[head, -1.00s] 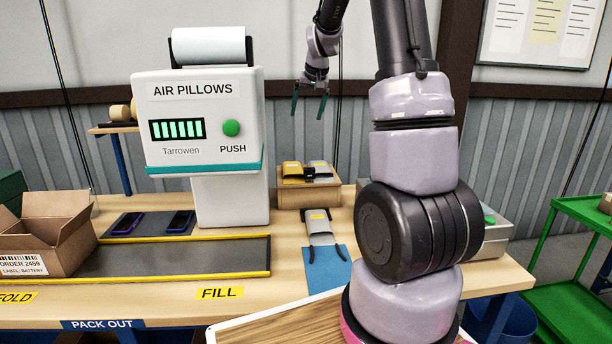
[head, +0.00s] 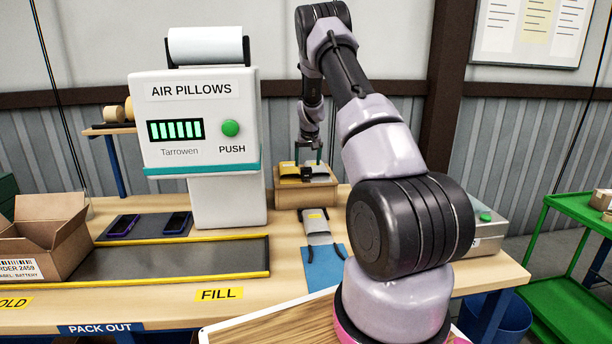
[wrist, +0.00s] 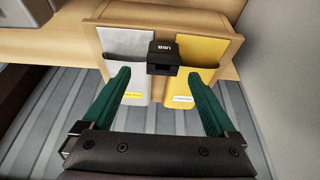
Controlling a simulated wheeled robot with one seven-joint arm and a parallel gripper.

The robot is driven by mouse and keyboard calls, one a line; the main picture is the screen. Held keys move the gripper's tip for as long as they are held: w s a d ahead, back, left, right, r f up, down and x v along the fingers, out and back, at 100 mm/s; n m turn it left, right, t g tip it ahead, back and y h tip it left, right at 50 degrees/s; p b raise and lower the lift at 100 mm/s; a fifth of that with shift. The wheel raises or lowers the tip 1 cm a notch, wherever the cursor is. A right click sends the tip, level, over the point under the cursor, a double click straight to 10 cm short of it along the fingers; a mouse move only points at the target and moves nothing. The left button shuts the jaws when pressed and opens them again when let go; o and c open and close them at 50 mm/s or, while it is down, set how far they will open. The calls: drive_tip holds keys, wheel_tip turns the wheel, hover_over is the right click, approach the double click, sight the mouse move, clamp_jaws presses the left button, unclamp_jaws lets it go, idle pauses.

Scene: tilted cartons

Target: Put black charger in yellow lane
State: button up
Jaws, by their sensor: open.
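The black charger (wrist: 164,57), marked USB, sits across the divide between a grey lane (wrist: 126,46) and the yellow lane (wrist: 201,52) of a tilted wooden carton in the wrist view. It overlaps the inner edges of both lanes. My gripper (wrist: 160,77) is open, with one green finger on each side of the charger in the picture. The fingertips look apart from it. In the head view my gripper (head: 308,158) is just above the charger (head: 306,173), over the carton (head: 303,197). The charger's underside is hidden.
An air pillow machine (head: 196,120) stands left of the carton. A grey pouch (head: 316,226) and a blue sheet (head: 324,268) lie in front of it. An open cardboard box (head: 45,245) and two dark phones stand farther left. A green cart (head: 570,260) is at right.

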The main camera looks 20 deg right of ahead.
sight(306, 170)
drive_tip(key=x, duration=0.5)
drive_tip(key=shift+s+a+f, duration=0.1)
drive_tip(key=shift+a+f, duration=0.1)
drive_tip(key=shift+c, duration=0.3)
clamp_jaws()
